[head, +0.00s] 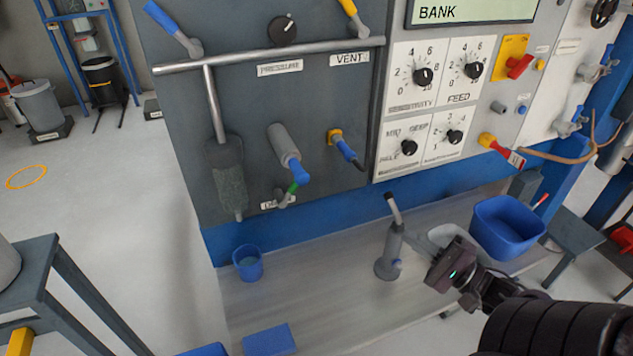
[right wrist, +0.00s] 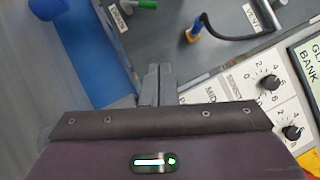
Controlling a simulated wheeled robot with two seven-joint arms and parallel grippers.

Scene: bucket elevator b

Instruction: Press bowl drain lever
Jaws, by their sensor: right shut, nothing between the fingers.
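The green handle also shows at the top edge of the right wrist view (right wrist: 145,4). My right gripper (head: 416,242) is in front of the bench, lower right of the lever and apart from it. Its grey fingers (right wrist: 158,84) are together and empty in the right wrist view. My left gripper is in neither view.
A grey upright pump (head: 390,252) stands very near my right gripper. A blue bin (head: 507,228) is to its right, and a blue cup (head: 248,263) stands below the bowl. A blue-tipped valve (head: 343,147) with a hose and a larger blue-ended knob (head: 290,160) project above the lever.

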